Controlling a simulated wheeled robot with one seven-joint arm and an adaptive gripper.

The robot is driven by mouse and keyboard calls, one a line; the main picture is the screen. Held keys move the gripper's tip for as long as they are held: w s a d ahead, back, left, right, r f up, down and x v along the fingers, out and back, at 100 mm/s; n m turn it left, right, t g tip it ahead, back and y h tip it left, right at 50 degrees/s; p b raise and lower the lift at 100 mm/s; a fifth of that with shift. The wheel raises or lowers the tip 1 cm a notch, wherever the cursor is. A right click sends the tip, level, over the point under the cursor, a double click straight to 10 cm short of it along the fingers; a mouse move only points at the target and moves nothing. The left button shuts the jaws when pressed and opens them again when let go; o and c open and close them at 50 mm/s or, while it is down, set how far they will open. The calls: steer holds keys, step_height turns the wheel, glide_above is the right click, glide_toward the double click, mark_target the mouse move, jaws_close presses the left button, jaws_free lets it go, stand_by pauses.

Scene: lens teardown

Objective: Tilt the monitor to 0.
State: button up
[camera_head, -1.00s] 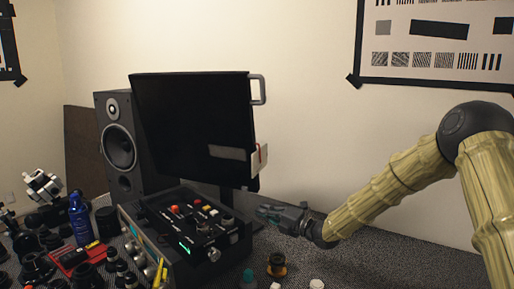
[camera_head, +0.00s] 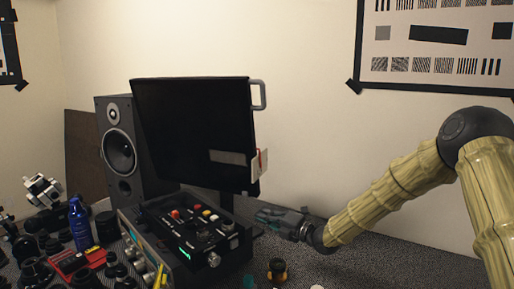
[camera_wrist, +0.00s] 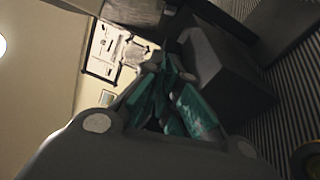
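The black monitor (camera_head: 190,125) stands in the middle of the head view, its dark screen visibly tilted. A grey handle (camera_head: 260,95) is on its upper right edge, and a pale tag with a red mark (camera_head: 259,164) is on its lower right edge. My gripper (camera_head: 262,214) is below and right of the monitor, low over the table and apart from it. In the wrist view its teal-padded fingers (camera_wrist: 166,62) come together at the tips, and the gripper looks shut with nothing seen between them. The monitor's rear joint is hidden.
A control console (camera_head: 195,232) with knobs and buttons sits in front of the monitor, close left of my gripper. A speaker (camera_head: 119,145) stands behind left. A blue bottle (camera_head: 80,222) and several lens parts crowd the left. The wall right of the monitor is free.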

steer(key=o, duration=0.3)
steer(key=shift+w+r, duration=0.1)
steer(key=shift+r, duration=0.3)
steer(key=shift+o, duration=1.4)
step_height(320, 180, up, 8)
steer(key=w+d+m+t+h+p, duration=0.1)
steer(key=m+t+h+p, duration=0.1)
steer(key=m, duration=0.4)
steer(key=shift+w+t+p, duration=0.35)
steer(key=shift+t+p, duration=0.45)
steer(key=shift+p, duration=0.15)
step_height(320, 180, up, 10)
steer(key=d+m+t+h+p, duration=0.1)
steer(key=d+m+h+p, duration=0.2)
steer(key=m, duration=0.4)
steer(key=m+p, duration=0.9)
steer(key=p, duration=0.2)
glide_toward(263, 103)
steer(key=shift+g, duration=0.4)
steer(key=shift+d+r+x, duration=0.1)
steer(key=shift+r+x, duration=0.3)
steer(key=shift+x, duration=1.35)
steer(key=shift+d+r+x, duration=0.1)
steer(key=shift+r+x, duration=0.35)
steer(key=shift+x, duration=1.3)
steer(key=shift+d+r+x, duration=0.1)
steer(key=shift+r+x, duration=0.3)
steer(key=shift+x, duration=1.3)
steer(key=shift+w, duration=0.2)
jaws_close()
